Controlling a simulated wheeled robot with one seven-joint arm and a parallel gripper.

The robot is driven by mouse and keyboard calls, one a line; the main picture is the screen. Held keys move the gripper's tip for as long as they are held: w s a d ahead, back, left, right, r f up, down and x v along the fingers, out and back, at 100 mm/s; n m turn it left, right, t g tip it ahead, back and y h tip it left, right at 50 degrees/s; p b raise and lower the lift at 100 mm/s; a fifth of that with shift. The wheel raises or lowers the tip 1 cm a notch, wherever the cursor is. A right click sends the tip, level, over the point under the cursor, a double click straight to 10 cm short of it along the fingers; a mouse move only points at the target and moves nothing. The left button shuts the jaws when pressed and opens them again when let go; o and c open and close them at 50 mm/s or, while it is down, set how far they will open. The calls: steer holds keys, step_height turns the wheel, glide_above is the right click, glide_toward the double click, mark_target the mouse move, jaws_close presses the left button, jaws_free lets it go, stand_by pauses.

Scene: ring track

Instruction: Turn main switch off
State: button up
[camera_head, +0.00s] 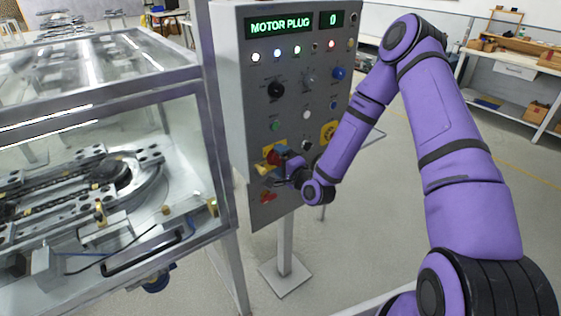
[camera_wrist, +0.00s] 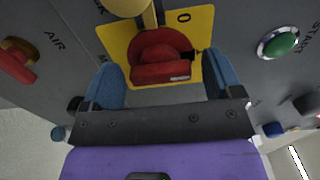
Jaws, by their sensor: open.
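The main switch is a red rotary knob on a yellow plate (camera_wrist: 205,20) low on the grey control panel (camera_head: 290,95). In the wrist view the red knob (camera_wrist: 160,58) faces me, with a "0" printed beside it on the plate. In the head view the red knob (camera_head: 273,158) is partly covered by my gripper (camera_head: 286,172). My gripper, seen in the wrist view (camera_wrist: 164,78), is open, with one blue finger on each side of the knob. Gaps show between the fingers and the knob, so I see no grip on it.
A red AIR knob (camera_wrist: 18,60) and a green START button (camera_wrist: 279,43) flank the switch. A yellow part (camera_wrist: 125,6) sits just beyond it. The panel display (camera_head: 280,23) reads MOTOR PLUG. A glass-sided machine enclosure (camera_head: 110,95) stands left of the panel.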

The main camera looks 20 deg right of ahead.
steer(key=shift+c, duration=0.4)
steer(key=c, duration=0.8)
steer(key=shift+c, duration=0.2)
steer(key=shift+n, duration=8.9)
